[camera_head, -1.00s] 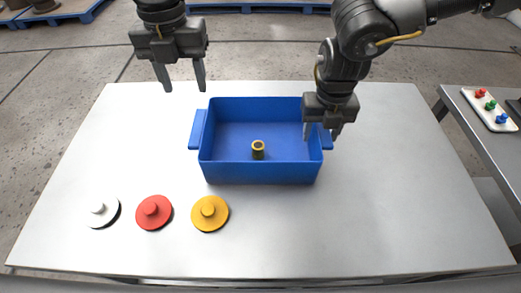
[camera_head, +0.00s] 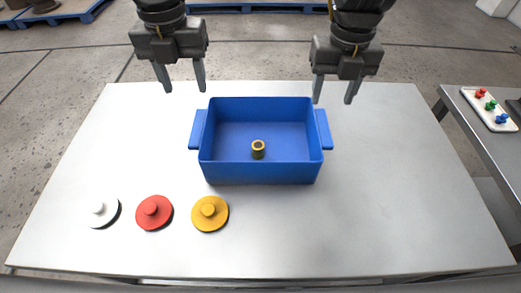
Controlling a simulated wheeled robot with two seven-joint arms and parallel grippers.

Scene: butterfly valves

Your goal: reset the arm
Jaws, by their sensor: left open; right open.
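My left gripper (camera_head: 181,87) is open and empty, hanging above the far edge of the table, left of the blue bin. My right gripper (camera_head: 334,98) is open and empty, above the far right corner of the bin. Both point down, at about the same height in the picture. The blue bin (camera_head: 260,174) stands on the white table (camera_head: 400,200) with a small brass-coloured ring-shaped part (camera_head: 258,150) inside it.
A white disc (camera_head: 101,212), a red disc (camera_head: 153,212) and a yellow disc (camera_head: 209,213), each with a knob, lie in a row at the front left. The table's right side is clear. A side table holds a button panel (camera_head: 490,110). Blue pallets (camera_head: 80,10) lie on the floor behind.

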